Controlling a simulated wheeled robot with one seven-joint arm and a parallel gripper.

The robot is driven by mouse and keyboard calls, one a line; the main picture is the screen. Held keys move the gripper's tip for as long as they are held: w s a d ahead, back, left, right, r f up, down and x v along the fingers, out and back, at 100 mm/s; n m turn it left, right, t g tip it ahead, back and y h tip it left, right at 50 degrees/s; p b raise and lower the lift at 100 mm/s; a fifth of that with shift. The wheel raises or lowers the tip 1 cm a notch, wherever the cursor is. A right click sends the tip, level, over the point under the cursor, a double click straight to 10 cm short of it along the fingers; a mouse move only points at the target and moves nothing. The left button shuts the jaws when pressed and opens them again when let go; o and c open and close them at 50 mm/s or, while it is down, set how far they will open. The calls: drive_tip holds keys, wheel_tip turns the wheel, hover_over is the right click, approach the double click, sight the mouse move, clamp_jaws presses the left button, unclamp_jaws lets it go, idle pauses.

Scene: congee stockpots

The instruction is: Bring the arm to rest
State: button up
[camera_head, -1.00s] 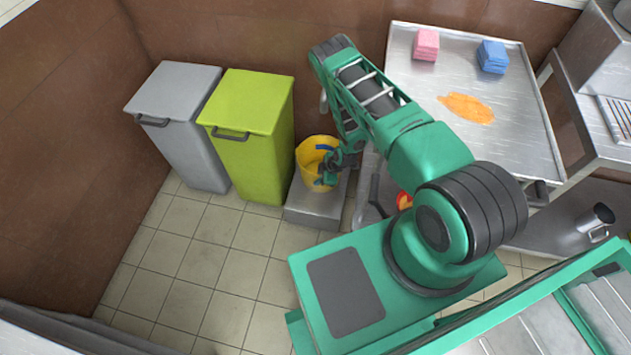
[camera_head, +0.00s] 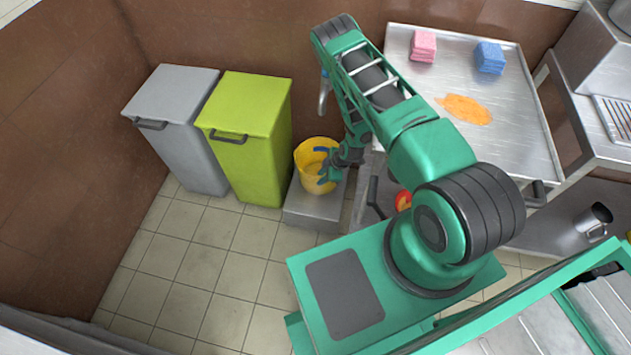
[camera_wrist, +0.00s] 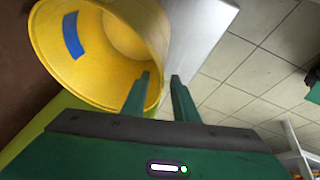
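My gripper (camera_head: 328,170) is at the right side of the yellow bucket (camera_head: 307,182) in the head view. In the wrist view my gripper (camera_wrist: 161,88) shows two green fingers with a gap between them and nothing held. The yellow bucket (camera_wrist: 50,45) fills the upper left there, its open mouth facing the camera, with a blue patch on its inner wall. The left finger overlaps the bucket's rim in the picture; I cannot tell whether it touches.
The bucket stands on a low grey metal platform (camera_head: 312,218). A lime-green bin (camera_head: 250,150) and a grey bin (camera_head: 178,125) stand to its left. Tiled floor (camera_head: 195,270) is clear at lower left.

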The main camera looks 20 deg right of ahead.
drive_tip(key=shift+v, duration=0.85)
